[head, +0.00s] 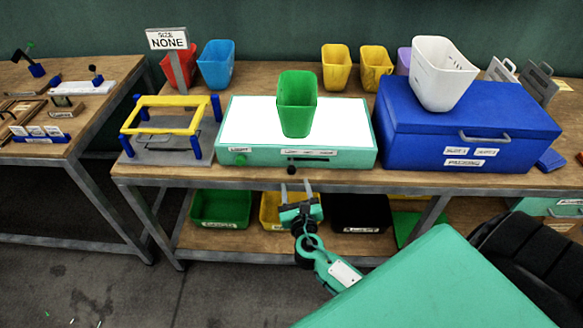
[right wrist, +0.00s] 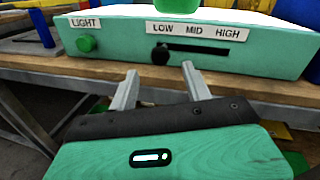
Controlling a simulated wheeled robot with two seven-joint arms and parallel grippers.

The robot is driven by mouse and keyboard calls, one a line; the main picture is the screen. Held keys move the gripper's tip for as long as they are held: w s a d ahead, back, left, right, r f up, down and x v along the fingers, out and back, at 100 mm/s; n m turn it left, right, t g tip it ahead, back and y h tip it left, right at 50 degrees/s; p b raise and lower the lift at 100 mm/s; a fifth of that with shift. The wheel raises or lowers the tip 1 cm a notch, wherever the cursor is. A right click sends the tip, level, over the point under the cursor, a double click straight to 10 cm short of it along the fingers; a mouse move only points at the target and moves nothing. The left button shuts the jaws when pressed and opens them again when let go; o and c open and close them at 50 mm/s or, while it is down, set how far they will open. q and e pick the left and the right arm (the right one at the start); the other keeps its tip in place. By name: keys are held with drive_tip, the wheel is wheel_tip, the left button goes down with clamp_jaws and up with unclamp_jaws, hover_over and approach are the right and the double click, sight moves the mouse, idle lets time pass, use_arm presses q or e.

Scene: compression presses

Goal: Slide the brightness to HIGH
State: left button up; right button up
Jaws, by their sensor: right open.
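The light box (head: 350,152) is a teal box with a bright white top on the table. Its front face carries a dark slider slot (right wrist: 212,48) under a label (right wrist: 195,31) reading LOW, MID, HIGH. The black slider knob (right wrist: 160,56) sits at the left end of the slot, under LOW; it also shows in the head view (head: 291,168). A green LIGHT knob (right wrist: 87,43) is to its left. My right gripper (head: 296,184) is open and empty, in front of the box and below the slider. In the right wrist view its fingers (right wrist: 158,72) point toward the knob, apart from it. My left gripper is not in view.
A green bin (head: 296,105) stands on the white top. A blue box (head: 470,125) with a white bin (head: 440,75) on it stands to the right. A yellow frame (head: 165,115) stands to the left. The table's front edge (head: 350,186) runs below the box.

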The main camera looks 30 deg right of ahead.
sight(292, 174)
drive_tip(key=x, duration=0.8)
drive_tip(key=shift+p, duration=0.4)
